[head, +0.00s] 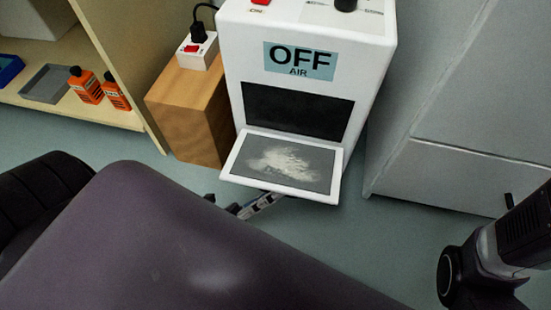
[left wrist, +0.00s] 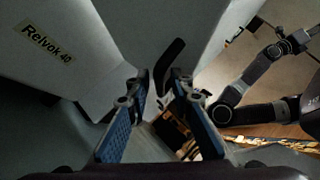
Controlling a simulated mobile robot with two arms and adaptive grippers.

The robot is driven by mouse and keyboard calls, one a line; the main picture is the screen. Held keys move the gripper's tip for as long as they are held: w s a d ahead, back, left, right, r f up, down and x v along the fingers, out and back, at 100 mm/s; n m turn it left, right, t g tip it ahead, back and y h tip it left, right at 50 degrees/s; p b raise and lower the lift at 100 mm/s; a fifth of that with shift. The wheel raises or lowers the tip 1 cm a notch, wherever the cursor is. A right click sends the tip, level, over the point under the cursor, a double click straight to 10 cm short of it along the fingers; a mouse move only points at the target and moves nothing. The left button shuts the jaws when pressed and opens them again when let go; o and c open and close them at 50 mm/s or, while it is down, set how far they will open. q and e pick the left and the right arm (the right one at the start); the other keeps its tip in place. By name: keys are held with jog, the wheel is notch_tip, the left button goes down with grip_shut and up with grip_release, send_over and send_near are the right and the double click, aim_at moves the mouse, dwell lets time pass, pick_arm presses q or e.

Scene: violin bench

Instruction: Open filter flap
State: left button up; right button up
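The filter flap (head: 285,165) on the white machine (head: 372,65) hangs open, tilted down and outward from the front. A dark panel with a pale dusty patch shows on its inner face, and a dark opening (head: 297,110) is above it. My left gripper (head: 255,207) is just below the flap's lower edge in the head view, partly hidden by my arm and the flap. In the left wrist view, its two blue-padded fingers (left wrist: 161,82) are apart with nothing clearly between them. Touch with the flap cannot be told. My right gripper cannot be made out.
The machine's display (head: 300,61) reads "OFF AIR". A wooden block (head: 190,110) with a power socket (head: 198,50) stands left of the machine. A grey cabinet (head: 470,100) is right.

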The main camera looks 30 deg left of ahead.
pick_arm(q)
jog(key=shift+r, duration=0.1)
dwell(0.4)
jog(key=s+a+f, duration=0.2)
jog(key=s+a, duration=0.8)
jog(key=s, duration=0.2)
jog(key=shift+s+a+f, duration=0.15)
jog(key=shift+s+f, duration=0.1)
jog(key=shift+s, duration=0.15)
